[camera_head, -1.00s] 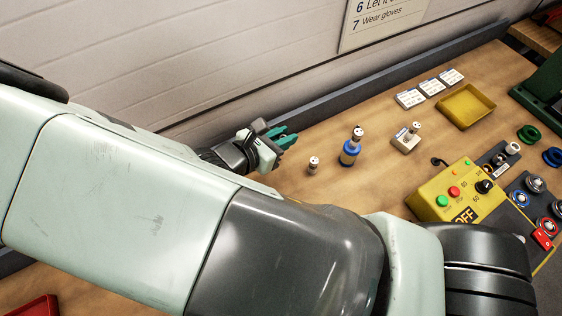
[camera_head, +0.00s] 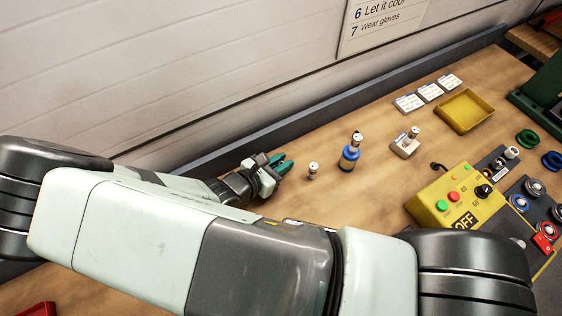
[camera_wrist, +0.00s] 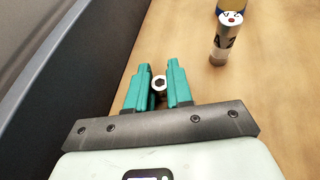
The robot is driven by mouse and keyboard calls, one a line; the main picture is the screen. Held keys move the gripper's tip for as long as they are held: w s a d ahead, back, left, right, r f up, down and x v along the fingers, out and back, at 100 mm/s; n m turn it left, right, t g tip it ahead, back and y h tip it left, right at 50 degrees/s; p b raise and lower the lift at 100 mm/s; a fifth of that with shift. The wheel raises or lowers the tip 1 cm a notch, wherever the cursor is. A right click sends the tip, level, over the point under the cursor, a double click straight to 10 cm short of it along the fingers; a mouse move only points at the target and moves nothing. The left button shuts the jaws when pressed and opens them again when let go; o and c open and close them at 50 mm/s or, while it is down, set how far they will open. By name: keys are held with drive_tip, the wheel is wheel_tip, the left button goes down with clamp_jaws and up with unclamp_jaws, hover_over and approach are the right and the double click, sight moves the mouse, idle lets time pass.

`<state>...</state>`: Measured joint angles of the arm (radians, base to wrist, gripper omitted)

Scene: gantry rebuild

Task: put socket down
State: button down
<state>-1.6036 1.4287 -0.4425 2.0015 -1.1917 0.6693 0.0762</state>
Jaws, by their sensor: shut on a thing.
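My gripper (camera_head: 283,165) is low over the left part of the wooden bench, beside the dark back rail. In the wrist view its teal fingers (camera_wrist: 159,88) are shut on a small metal socket (camera_wrist: 159,83) with a dark hex hole facing up. The fingers hide the socket in the head view. I cannot tell whether its lower end touches the bench.
A small metal cylinder (camera_head: 313,171) stands just right of my gripper. Beyond it are a blue holder (camera_head: 349,159) and a pale block (camera_head: 404,148), each with a metal piece. A yellow tray (camera_head: 465,111), cards (camera_head: 430,91) and a yellow control box (camera_head: 455,197) are farther right.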

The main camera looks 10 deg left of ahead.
drive_tip(key=c, duration=1)
unclamp_jaws()
drive_tip(key=v, duration=1.2)
